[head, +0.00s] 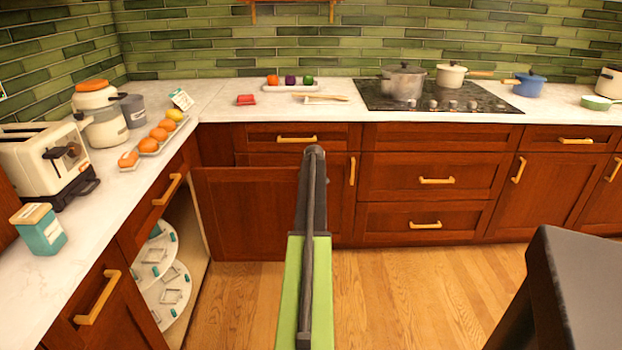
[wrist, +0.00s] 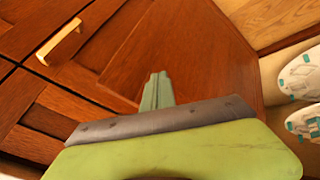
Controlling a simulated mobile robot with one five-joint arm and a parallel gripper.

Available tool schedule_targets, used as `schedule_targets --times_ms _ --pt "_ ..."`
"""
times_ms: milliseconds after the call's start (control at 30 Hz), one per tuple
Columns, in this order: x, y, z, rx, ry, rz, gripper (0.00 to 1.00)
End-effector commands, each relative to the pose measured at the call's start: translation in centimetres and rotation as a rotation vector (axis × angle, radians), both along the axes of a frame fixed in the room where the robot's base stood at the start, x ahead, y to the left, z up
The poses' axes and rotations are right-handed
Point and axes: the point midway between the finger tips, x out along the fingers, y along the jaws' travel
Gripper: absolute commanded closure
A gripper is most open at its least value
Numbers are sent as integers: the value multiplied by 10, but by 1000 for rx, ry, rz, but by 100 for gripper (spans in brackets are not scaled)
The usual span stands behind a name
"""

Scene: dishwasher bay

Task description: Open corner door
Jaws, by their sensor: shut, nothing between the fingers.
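The corner door (head: 243,212) is a dark red wood panel in the head view. It stands swung out from the corner cabinet, and the opening at its left is exposed. Round white carousel shelves (head: 170,292) show inside. My arm covers the door's right part in that view. In the wrist view my gripper (wrist: 157,90) is shut and empty, its fingers together in front of the door panel (wrist: 200,55). I cannot tell whether they touch it. The carousel shelves also show at the right edge of the wrist view (wrist: 302,80).
Drawers with brass handles (head: 437,181) line the back wall. A left cabinet handle (head: 98,298) juts out near the opening. A dark block-like shape (head: 590,280) fills the lower right. Wooden floor (head: 420,290) is clear in the middle. The counters carry a toaster (head: 45,160) and pots.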

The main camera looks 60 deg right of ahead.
Motion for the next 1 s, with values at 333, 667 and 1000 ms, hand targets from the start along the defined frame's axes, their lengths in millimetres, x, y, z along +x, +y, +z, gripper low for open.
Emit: schedule_targets --times_ms 333,667,1000 --pt "-37 42 54 0 0 -2 100" --pt "-62 52 82 0 0 0 100" --pt "-61 52 80 0 0 0 100"
